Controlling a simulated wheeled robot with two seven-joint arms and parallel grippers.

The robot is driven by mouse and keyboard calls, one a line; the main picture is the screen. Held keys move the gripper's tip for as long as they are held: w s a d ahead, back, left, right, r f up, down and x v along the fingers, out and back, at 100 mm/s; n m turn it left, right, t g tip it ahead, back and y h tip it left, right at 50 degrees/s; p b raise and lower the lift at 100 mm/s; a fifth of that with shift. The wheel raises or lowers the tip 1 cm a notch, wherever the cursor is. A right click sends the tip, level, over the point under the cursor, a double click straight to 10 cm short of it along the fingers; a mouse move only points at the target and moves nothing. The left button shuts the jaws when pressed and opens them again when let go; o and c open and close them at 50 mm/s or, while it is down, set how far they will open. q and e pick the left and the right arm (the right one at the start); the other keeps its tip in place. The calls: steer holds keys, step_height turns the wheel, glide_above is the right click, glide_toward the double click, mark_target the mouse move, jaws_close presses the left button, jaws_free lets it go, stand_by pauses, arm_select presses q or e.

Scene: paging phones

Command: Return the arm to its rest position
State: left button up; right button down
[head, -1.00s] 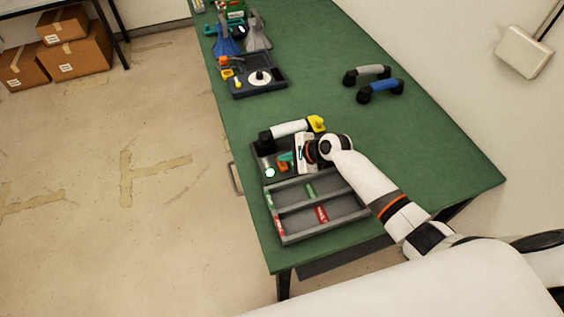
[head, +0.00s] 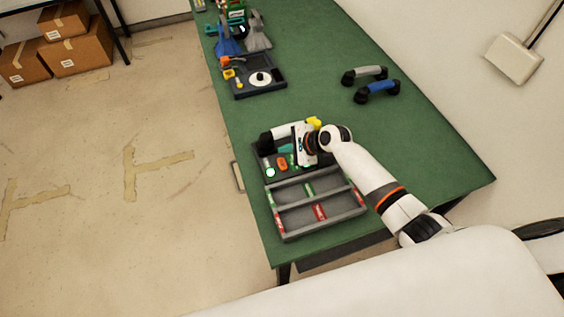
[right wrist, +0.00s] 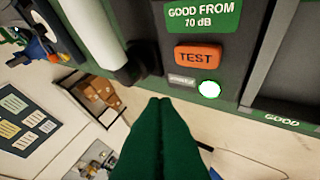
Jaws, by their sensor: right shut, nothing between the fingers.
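My right gripper (head: 287,148) is shut and empty, its green fingers together above the test unit (head: 262,160) near the table's front. They also show in the right wrist view (right wrist: 160,102), pointing at the unit's edge and apart from its buttons. The orange TEST button (head: 282,164) is clear of the fingers in the head view, and its lettering reads in the wrist view (right wrist: 198,57). Beside it a round lamp (head: 270,172) glows white. A white handset with black ends (head: 284,132) lies behind, partly hidden by my wrist. My left gripper is not in view.
A grey two-compartment tray (head: 284,238) with red and green labels sits in front of the unit. Grey (head: 364,73) and blue (head: 378,90) handsets lie farther back right. Another dark tray (head: 277,89) stands at the back left. The table's middle is bare.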

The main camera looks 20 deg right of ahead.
stand_by(0.4)
steer(key=s+a+f+n+g, duration=0.1)
steer(key=s+a+n, duration=0.3)
steer(key=s+n, duration=0.45)
steer(key=s+d+r+n+g+h, duration=0.1)
steer(key=s+d+r+n+h, duration=0.2)
steer(key=s, duration=0.5)
steer(key=s+d+r+n+h, duration=0.1)
steer(key=s+r+n, duration=0.2)
steer(key=s+n, duration=0.35)
steer(key=s+d+r+n+g+h, duration=0.1)
steer(key=s+d+r+n+h, duration=0.15)
steer(key=s, duration=0.65)
step_height(320, 180, down, 32)
steer(key=s+g+b, duration=0.1)
steer(key=s+b, duration=0.1)
steer(key=b, duration=0.4)
steer(key=s+d+f+g+b, duration=0.1)
steer(key=s+d+f+b, duration=0.2)
steer(key=s+f, duration=1.3)
step_height(320, 180, down, 4)
steer(key=shift+r+g+b, duration=0.1)
steer(key=shift+g+b, duration=0.2)
steer(key=shift+b, duration=0.1)
